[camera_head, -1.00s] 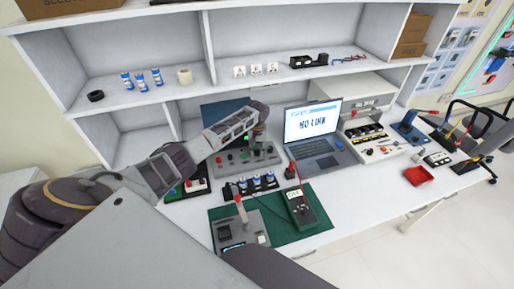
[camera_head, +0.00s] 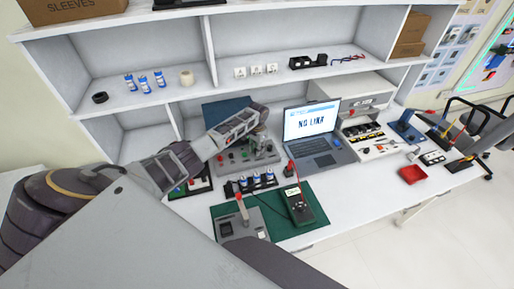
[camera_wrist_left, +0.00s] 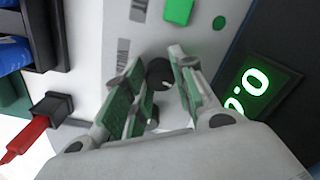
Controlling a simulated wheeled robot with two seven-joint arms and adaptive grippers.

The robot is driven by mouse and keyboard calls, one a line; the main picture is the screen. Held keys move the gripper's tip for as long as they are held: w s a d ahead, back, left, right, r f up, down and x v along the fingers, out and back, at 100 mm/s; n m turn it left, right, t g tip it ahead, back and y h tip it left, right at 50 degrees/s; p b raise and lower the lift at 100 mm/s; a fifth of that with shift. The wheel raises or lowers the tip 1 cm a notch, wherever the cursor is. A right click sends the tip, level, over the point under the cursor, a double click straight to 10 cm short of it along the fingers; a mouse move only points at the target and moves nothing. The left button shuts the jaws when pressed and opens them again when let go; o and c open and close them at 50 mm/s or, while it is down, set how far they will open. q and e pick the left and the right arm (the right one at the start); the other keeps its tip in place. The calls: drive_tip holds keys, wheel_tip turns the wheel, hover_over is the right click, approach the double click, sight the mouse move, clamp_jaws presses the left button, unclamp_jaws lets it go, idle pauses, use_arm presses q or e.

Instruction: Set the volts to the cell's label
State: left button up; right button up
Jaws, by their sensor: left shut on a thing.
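A grey power unit (camera_head: 238,157) with colored buttons stands at the back of the bench. My left gripper (camera_head: 262,130) is over its right part, mostly hidden by my wrist. In the left wrist view my left gripper (camera_wrist_left: 157,68) has its fingers around a small black knob (camera_wrist_left: 160,74) on a pale panel and is shut on it. A lit green display (camera_wrist_left: 248,90) beside it shows a 0, a point and a partly cut digit. Blue and white cells (camera_head: 256,179) stand in a black holder in front of the unit; their labels are too small to read. My right gripper is not seen.
A meter (camera_head: 299,204) with a red lead lies on a green mat (camera_head: 287,231). A grey device (camera_head: 240,226) with a lever is left of it. A laptop (camera_head: 318,138) reads "NO LINK". More cells (camera_head: 144,83) stand on the shelf.

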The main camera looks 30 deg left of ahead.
use_arm(q)
drive_tip(key=m, duration=0.3)
drive_tip(key=shift+m+p, duration=0.35)
drive_tip(key=shift+m, duration=0.05)
drive_tip(key=m, duration=0.3)
drive_tip(key=shift+m, duration=0.3)
drive_tip(key=m, duration=0.6)
drive_tip(key=shift+m, duration=0.3)
drive_tip(key=o, duration=1)
drive_tip(key=shift+o, duration=0.2)
drive_tip(key=shift+r, duration=0.1)
wheel_tip(320, 180, up, 12)
